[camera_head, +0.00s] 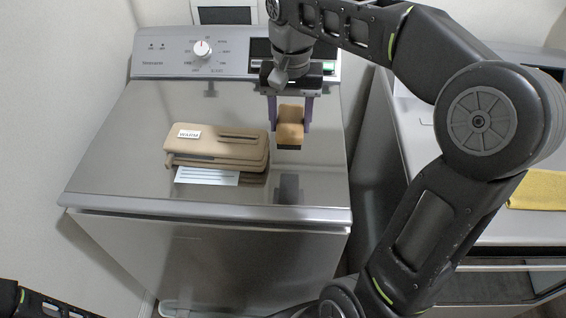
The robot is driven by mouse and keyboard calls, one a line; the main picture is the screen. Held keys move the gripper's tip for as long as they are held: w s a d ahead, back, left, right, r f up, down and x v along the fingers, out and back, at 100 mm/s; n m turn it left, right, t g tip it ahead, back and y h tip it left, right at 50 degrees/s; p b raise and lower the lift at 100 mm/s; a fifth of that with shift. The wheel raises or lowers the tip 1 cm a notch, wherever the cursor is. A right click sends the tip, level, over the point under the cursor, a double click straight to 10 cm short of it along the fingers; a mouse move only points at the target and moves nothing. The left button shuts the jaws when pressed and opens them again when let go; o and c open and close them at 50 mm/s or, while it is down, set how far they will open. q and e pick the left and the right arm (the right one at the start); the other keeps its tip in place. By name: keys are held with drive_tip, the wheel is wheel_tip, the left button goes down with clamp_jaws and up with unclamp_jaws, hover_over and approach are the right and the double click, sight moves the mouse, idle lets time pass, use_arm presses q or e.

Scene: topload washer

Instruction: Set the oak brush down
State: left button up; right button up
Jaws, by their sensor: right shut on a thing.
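The oak brush (290,124) is a light brown block with a dark underside. My right gripper (291,117) is shut on it, one purple-grey finger on each side. The brush hangs over the right half of the washer's shiny metal lid (228,112), and a dark reflection shows below it. It looks clear of the lid, though the exact gap is hard to judge. Part of my left arm shows at the bottom left corner, but its gripper is out of the picture.
A tan case (220,143) with a white label lies on the lid left of the brush, with a pale card (207,176) before it. The control panel with its knob (203,49) rises behind. A yellow cloth (541,190) lies far right. The lid's front right is clear.

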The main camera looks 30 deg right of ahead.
drive_tip(key=shift+f, duration=0.1)
hover_over(289, 164)
wheel_tip(289, 164, down, 6)
drive_tip(key=shift+d+p, duration=0.1)
drive_tip(key=shift+p, duration=0.2)
drive_tip(key=shift+f, duration=0.1)
drive_tip(key=shift+f, duration=1.8)
drive_tip(key=shift+f, duration=0.15)
drive_tip(key=o, duration=0.9)
